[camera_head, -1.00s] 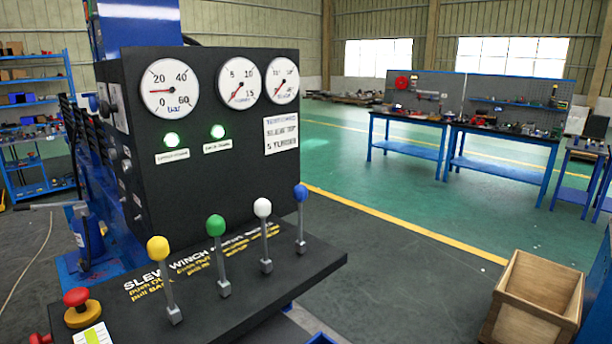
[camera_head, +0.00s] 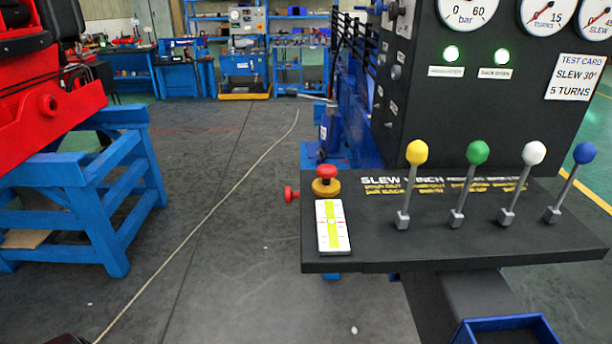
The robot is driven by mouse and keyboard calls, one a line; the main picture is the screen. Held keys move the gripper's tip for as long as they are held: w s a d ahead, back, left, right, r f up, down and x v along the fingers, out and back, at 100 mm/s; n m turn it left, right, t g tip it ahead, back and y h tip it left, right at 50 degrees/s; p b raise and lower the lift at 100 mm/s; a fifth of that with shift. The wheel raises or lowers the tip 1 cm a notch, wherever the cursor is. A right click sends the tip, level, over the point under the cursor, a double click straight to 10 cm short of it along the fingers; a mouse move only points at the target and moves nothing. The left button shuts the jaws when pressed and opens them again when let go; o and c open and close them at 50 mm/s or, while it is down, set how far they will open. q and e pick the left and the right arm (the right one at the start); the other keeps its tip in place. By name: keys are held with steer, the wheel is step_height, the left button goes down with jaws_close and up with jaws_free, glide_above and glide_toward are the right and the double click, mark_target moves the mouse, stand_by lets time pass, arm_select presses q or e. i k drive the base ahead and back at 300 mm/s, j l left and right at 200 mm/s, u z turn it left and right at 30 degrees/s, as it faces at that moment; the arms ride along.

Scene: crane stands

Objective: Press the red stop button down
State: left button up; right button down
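The red stop button (camera_head: 326,172) is a mushroom head on a round yellow base (camera_head: 326,187), at the left end of the black control panel shelf (camera_head: 450,251). It stands raised above its base. A second red knob (camera_head: 291,194) sticks out sideways from the shelf's left edge. A white and yellow-green card-like block (camera_head: 332,227) lies just in front of the button. Neither of my grippers shows in the head view.
Levers with yellow (camera_head: 417,153), green (camera_head: 477,152), white (camera_head: 534,153) and blue (camera_head: 584,153) knobs stand right of the button. A blue stand (camera_head: 95,190) carries red machinery (camera_head: 60,110) at left. The floor between is open, with a cable (camera_head: 213,212) lying across it.

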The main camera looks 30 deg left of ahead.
mark_target(326, 171)
steer(key=u, duration=0.9)
steer(key=i+j+z, duration=0.15)
steer(key=z, duration=0.35)
steer(key=i+j+z, duration=0.1)
steer(key=j+z, duration=0.35)
steer(key=i+j+z, duration=0.1)
steer(key=j+z, duration=0.25)
steer(key=z, duration=0.15)
